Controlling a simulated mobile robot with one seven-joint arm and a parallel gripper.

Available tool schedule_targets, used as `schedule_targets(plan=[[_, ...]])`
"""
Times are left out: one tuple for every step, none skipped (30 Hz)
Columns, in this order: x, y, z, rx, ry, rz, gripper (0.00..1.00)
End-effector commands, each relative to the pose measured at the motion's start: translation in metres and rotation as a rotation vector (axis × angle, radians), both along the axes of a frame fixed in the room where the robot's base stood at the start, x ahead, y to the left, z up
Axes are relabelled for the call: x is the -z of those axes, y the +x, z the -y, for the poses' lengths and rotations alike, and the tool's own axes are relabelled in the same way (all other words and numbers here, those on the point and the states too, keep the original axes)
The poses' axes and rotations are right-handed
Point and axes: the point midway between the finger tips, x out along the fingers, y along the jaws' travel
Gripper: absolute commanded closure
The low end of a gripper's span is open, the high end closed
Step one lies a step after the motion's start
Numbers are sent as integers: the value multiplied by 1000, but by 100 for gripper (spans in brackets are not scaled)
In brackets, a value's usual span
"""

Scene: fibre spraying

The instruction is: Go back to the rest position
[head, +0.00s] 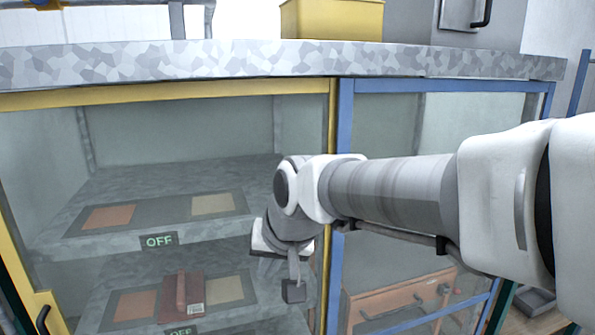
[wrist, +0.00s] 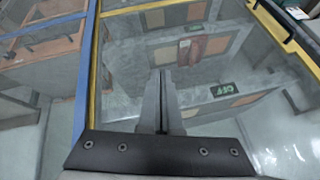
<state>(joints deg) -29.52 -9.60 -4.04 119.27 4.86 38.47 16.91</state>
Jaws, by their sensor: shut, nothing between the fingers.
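My gripper (head: 293,291) hangs at the end of my arm in front of the glass cabinet, near the yellow and blue frame posts. In the wrist view my gripper (wrist: 163,75) shows its two fingers together, with nothing between them. A red block with a handle (head: 182,297) stands on the lower shelf behind the glass. It also shows in the wrist view (wrist: 196,48).
The yellow-framed door (head: 170,95) and blue-framed door (head: 440,86) look closed. Inside are shelves with orange and beige panels and an OFF sign (head: 159,241). An orange box (head: 400,300) is low behind the blue frame. A yellow bin (head: 332,20) stands on top.

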Motion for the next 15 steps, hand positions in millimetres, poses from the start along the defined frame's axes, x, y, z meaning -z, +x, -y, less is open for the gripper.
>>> schedule_targets(plan=[[-4,-10,27,22,-14,9,100],[-5,-17,41,30,-26,10,100],[-6,-26,58,40,-43,13,100],[-5,-33,71,49,-55,14,100],[-5,-41,83,57,-68,16,100],[-4,-52,98,67,-85,18,100],[-3,-61,109,76,-99,17,100],[-1,-69,120,84,-111,19,100],[1,-81,133,95,-129,18,100],[3,-89,142,102,-143,18,100],[5,-97,150,111,-156,17,100],[9,-108,159,120,-172,15,100],[11,-115,166,127,-183,14,100],[14,-122,171,131,-194,12,100],[17,-129,177,139,-207,9,100]])
